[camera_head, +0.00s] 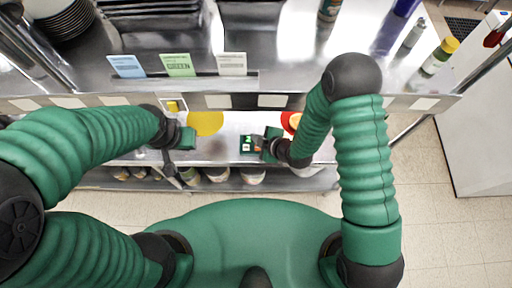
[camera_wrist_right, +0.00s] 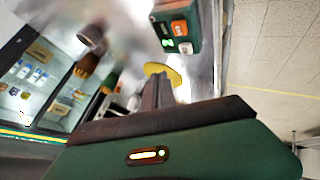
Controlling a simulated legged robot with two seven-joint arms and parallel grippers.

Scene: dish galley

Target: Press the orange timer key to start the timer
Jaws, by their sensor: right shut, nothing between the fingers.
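The timer (camera_head: 247,144) is a small dark green box with pale markings on the steel counter, just left of my right gripper (camera_head: 264,144) in the head view. Contact cannot be told. My left gripper (camera_head: 185,140) is over the counter at left; its jaw state is unclear.
A yellow disc (camera_head: 205,123) lies between my grippers. A red and yellow round item (camera_head: 293,121) is by my right forearm. A shelf edge with pale labels (camera_head: 272,101) runs behind, with coloured cards (camera_head: 178,65) above. Several containers (camera_head: 253,176) stand on the lower shelf.

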